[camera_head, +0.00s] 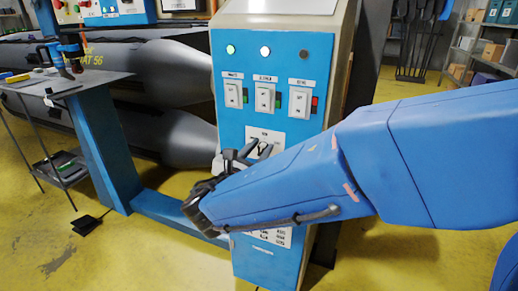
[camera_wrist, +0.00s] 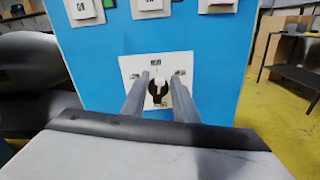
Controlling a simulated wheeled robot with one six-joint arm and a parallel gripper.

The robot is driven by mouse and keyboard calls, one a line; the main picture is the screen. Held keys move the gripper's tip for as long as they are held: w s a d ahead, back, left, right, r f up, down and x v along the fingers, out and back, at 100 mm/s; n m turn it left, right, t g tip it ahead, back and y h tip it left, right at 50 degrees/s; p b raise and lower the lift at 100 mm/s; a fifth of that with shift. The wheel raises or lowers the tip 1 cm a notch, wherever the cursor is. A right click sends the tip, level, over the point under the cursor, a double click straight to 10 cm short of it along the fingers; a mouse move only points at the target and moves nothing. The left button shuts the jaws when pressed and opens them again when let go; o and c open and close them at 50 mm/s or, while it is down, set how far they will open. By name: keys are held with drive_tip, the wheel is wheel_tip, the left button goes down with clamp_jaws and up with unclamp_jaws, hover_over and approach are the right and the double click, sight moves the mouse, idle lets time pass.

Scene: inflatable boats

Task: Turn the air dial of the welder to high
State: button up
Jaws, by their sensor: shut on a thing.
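The welder's blue control panel (camera_head: 284,56) stands in the middle of the head view. Its air dial (camera_wrist: 157,93) is a black knob on a white plate (camera_wrist: 130,62), with labels at left, top and right; the left one seems to read low. A pale mark on the knob faces roughly up, toward the middle label. My gripper (camera_wrist: 160,83) is shut on the dial, one grey finger on each side. In the head view my gripper (camera_head: 252,154) reaches the panel from the front, and my blue arm hides part of the lower panel.
White rocker switches (camera_head: 265,97) and lit lamps (camera_head: 265,51) sit above the dial. A grey inflatable tube (camera_head: 175,72) lies left of the welder. A small table with tools (camera_head: 60,85) stands further left. Shelves (camera_head: 480,55) are at the back right. Yellow floor is clear on the right.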

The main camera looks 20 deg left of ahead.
drive_tip(key=m, duration=0.4)
drive_tip(key=shift+d+f, duration=0.15)
drive_tip(key=shift+d, duration=0.25)
drive_tip(key=m, duration=0.5)
drive_tip(key=shift+s+d+f, duration=0.1)
drive_tip(key=shift+d+f, duration=0.15)
drive_tip(key=shift+f, duration=0.05)
drive_tip(key=shift+m, duration=0.3)
drive_tip(key=o, duration=0.7)
drive_tip(key=shift+c, duration=0.2)
drive_tip(key=s+a, duration=0.1)
drive_tip(key=s, duration=1.6)
drive_tip(key=shift+s+a, duration=0.2)
drive_tip(key=shift+w+d, duration=0.1)
